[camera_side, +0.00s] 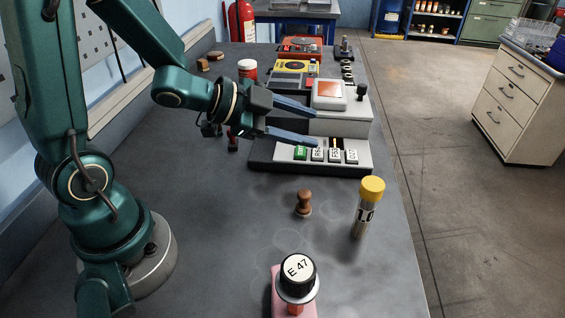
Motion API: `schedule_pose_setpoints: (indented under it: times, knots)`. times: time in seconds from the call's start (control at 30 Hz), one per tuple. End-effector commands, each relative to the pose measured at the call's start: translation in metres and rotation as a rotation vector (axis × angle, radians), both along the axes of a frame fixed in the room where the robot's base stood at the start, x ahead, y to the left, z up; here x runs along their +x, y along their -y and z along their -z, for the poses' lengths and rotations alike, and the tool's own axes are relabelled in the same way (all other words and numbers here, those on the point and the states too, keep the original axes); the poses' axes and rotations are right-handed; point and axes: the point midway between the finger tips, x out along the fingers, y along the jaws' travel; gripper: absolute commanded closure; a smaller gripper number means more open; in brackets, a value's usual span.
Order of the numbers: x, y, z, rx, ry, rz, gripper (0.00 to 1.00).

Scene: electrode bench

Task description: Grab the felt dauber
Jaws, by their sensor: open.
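A small brown wooden piece with a round knob top and a wider foot, which looks like the felt dauber (303,203), stands upright on the grey bench (220,240). It is in the middle of the side view, in front of the grey instrument. Its underside is hidden, so I cannot see any felt. My gripper (314,127) is open, with its two blue-grey fingers apart and pointing right. It is farther back than the dauber, by the grey instrument, and holds nothing that I can see.
The grey instrument (340,125) with several numbered buttons stands behind the dauber. A yellow-capped tube (369,190) stands to its right. A black-and-white-topped piece marked E 47 (298,270) is in front, over a pink block. Bare bench lies left of the dauber.

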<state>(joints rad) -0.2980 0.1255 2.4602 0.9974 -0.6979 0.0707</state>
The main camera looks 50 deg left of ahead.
Motion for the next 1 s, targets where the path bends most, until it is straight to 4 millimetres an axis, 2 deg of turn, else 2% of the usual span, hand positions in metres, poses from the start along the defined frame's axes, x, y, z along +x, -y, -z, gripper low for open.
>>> schedule_pose_setpoints:
  times: [0.03, 0.2, 0.33, 0.5, 0.73, 1.0]
  knots:
    - [-0.005, 0.004, 0.016, -0.039, -0.033, 0.045, 0.44]
    - [-0.028, 0.021, 0.050, -0.205, -0.114, 0.178, 0.44]
    - [-0.047, 0.026, 0.070, -0.328, -0.183, 0.208, 0.44]
    - [-0.060, 0.022, 0.093, -0.406, -0.269, 0.173, 0.44]
    - [-0.060, 0.019, 0.103, -0.436, -0.297, 0.136, 0.44]
    - [-0.043, 0.037, 0.116, -0.433, -0.296, 0.140, 0.44]
